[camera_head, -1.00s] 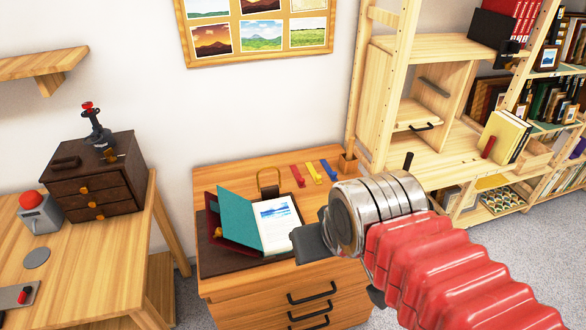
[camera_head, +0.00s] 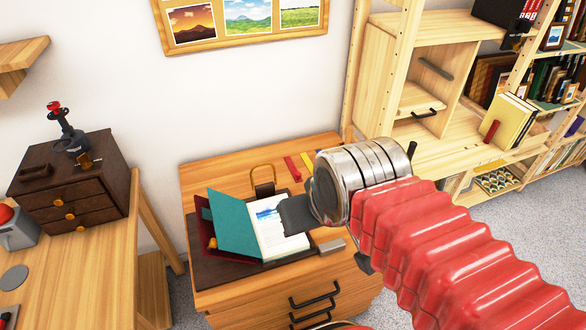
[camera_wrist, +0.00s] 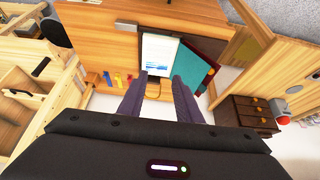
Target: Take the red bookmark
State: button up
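The red bookmark (camera_head: 292,168) lies flat on the wooden drawer cabinet top, behind the open book. In the wrist view the row shows small, with the red bookmark (camera_wrist: 129,77) nearest the fingers and the blue bookmark (camera_wrist: 107,79) farthest left. My gripper (camera_wrist: 160,77) is open and empty, its two fingers apart. In the head view my gripper (camera_head: 289,212) hangs in front of the book's right page, apart from the bookmarks.
The open book (camera_head: 235,225) with teal cover lies on a dark mat (camera_head: 215,268). A brass-coloured loop stand (camera_head: 263,180) rises behind it, close left of the red bookmark. A grey block (camera_head: 332,246) lies near the front edge. Shelves (camera_head: 430,110) stand at right.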

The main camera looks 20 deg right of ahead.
jog(key=shift+o, duration=0.4)
jog(key=shift+o, duration=0.6)
jog(key=w+d+f+n+h, duration=0.1)
jog(key=w+d+f+n, duration=0.15)
jog(key=w+n, duration=0.6)
jog(key=w+d+f+n, duration=0.1)
jog(key=w+d+n, duration=0.3)
jog(key=w, duration=0.8)
jog(key=w+d+f+n, duration=0.2)
jog(key=w+f+n, duration=0.5)
jog(key=w+f, duration=0.1)
jog(key=w+d+f+n+g, duration=0.1)
jog(key=w+d+f+n, duration=0.2)
jog(key=w+f+n, duration=0.4)
jog(key=shift+w+d+f+h, duration=0.25)
jog(key=shift+w+f+h, duration=0.15)
jog(key=shift+w, duration=0.15)
